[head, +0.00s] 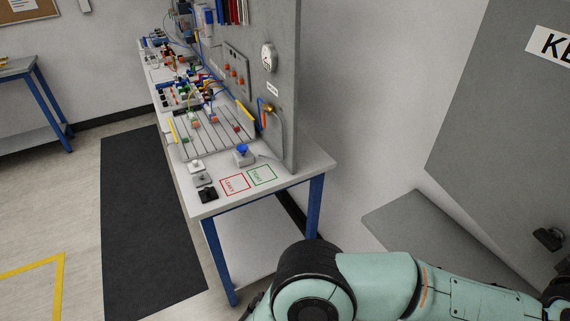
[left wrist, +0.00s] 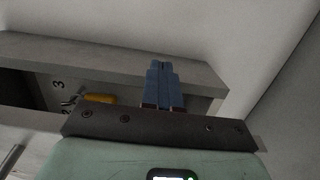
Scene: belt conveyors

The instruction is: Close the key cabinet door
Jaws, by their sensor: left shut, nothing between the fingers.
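The key cabinet's door (head: 500,125) is a grey panel at the right of the head view, with a cut-off white label starting "KE" and a dark fitting (head: 548,238) low down. It stands open. In the left wrist view, a grey cabinet wall (left wrist: 75,55) crosses the picture; beyond its edge are number marks and a yellow tag (left wrist: 100,98) inside. My left gripper (left wrist: 163,68) has blue fingers, shut and empty, in front of that wall's end; contact cannot be told. In the head view my left arm crosses the bottom, its gripper out of frame. My right gripper is not in view.
A workbench (head: 290,170) with blue legs, wired panels and small parts stands left of the door. A dark mat (head: 145,220) lies on the floor beside it. Another table (head: 30,65) stands far left. A grey panel (head: 430,235) sits below the door.

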